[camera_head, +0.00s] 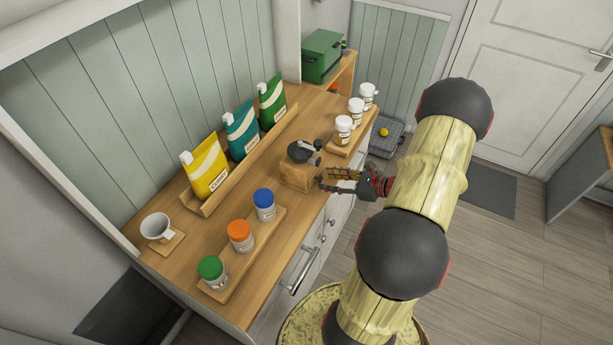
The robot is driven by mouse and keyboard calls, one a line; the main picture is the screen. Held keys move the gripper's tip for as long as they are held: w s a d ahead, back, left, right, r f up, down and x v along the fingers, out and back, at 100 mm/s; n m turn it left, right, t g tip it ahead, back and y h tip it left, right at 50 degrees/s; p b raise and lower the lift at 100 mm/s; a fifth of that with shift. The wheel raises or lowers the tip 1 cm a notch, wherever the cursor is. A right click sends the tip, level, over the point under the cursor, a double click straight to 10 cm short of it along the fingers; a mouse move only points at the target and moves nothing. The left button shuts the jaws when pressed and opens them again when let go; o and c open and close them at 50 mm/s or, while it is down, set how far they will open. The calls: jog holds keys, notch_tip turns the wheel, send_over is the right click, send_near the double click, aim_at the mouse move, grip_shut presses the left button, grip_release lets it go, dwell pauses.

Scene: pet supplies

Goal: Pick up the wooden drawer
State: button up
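A small wooden box (295,177) with a dark rounded top (302,151) and a small crank-like part stands on the wooden counter, near its front edge. It looks like a hand grinder. I cannot make out a separate wooden drawer in it; its side towards my gripper is partly hidden. My gripper (325,178) is just right of the box, with its fingers pointing left at it. The fingers are spread apart and nothing shows between them. I cannot tell whether a fingertip touches the box.
Jars with green, orange and blue lids (239,236) stand on a wooden strip at the front left. Colored pouches (240,131) stand in a rack behind. White-lidded jars (343,130) stand to the right. Drawers with handles (304,271) face the floor.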

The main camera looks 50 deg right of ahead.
jog(key=shift+x, duration=1.15)
jog(key=c, duration=0.3)
grip_shut()
